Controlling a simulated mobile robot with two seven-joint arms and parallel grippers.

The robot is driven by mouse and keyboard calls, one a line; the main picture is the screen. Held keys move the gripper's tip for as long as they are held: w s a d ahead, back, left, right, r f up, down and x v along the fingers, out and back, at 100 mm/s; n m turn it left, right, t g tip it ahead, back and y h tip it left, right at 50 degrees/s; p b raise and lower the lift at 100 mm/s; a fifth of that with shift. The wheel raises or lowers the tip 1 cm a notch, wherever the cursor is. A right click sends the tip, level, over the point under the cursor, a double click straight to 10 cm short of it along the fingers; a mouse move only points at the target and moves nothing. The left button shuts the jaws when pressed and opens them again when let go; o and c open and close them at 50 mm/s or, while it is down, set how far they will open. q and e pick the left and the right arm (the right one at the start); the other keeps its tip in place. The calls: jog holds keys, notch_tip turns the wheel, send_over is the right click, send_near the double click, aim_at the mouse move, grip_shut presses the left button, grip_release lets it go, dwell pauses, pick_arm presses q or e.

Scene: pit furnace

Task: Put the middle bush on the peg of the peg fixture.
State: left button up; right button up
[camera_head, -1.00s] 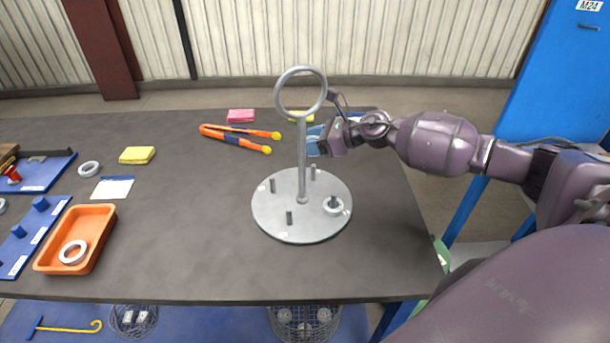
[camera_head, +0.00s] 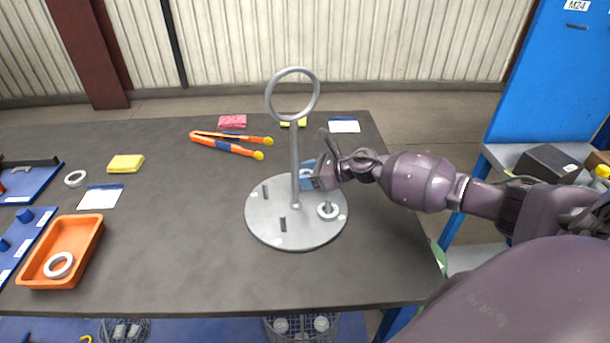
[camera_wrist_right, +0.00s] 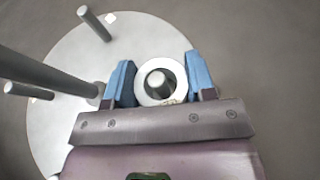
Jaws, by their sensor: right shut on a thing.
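The peg fixture is a round grey plate (camera_head: 266,221) with a tall central post that ends in a ring, and short upright pegs around the post. A peg end (camera_wrist_right: 160,82) shows through the bush's hole; I cannot tell how far down the bush sits. My left gripper is out of view.
An orange tray (camera_head: 88,254) with a ring (camera_head: 59,272) and a loose ring (camera_head: 75,178) are at left. Orange-handled tongs (camera_head: 230,149), yellow pads and a pink pad (camera_head: 232,121) lie behind the plate. The table front is clear.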

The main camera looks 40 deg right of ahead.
jog(key=shift+f, duration=0.1)
jog(key=o, duration=1.1)
jog(key=shift+r, duration=0.2)
jog(key=v, duration=1.2)
jog(key=shift+f, duration=0.1)
